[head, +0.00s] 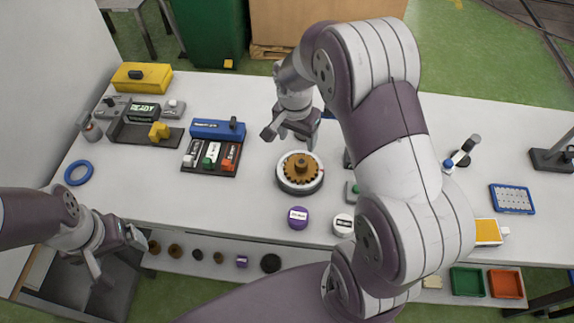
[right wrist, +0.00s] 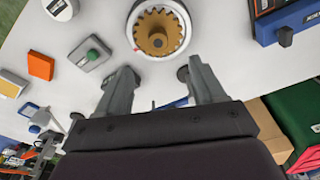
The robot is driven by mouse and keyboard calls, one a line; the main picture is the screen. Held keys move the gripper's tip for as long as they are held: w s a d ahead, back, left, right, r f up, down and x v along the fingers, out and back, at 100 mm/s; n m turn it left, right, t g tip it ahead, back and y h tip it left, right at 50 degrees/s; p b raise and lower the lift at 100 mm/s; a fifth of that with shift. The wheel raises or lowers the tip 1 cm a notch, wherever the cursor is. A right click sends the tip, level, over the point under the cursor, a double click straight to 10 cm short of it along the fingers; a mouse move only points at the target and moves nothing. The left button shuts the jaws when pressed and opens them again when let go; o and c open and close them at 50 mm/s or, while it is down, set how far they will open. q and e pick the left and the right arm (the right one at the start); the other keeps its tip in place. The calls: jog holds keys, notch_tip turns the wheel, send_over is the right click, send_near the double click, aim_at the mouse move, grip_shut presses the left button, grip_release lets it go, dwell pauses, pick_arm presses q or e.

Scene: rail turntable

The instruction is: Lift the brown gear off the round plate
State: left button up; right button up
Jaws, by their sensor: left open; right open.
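The brown gear (head: 300,167) lies on the round plate (head: 287,184), a dark disc with a white rim on the white table. The gear also shows in the right wrist view (right wrist: 157,31), with the plate's white rim (right wrist: 185,18) around it. My right gripper (head: 289,136) is open and empty, just behind the plate in the head view. In the right wrist view its two fingers (right wrist: 160,78) stand apart, short of the gear and not touching it. My left gripper (head: 118,255) is open and empty at the table's front left, far from the gear.
A purple round container (head: 298,217) and a white one (head: 343,225) stand in front of the plate. A blue box (head: 217,130) with switches is left of it. A blue ring (head: 78,173) lies far left. My right arm hides part of the table right of the plate.

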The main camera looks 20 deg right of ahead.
aim_at(301, 161)
jog(key=f+p, duration=0.1)
jog(key=f, duration=0.3)
jog(key=d+f+p, duration=0.1)
jog(key=f, duration=0.3)
jog(key=d+f+p, duration=0.1)
jog(key=f, duration=0.3)
jog(key=shift+w+f+p, duration=0.2)
jog(key=shift+w+p, duration=0.15)
jog(key=shift+w, duration=0.05)
jog(key=shift+f, duration=0.1)
jog(key=shift+a, duration=0.1)
jog(key=c, duration=0.8)
grip_shut()
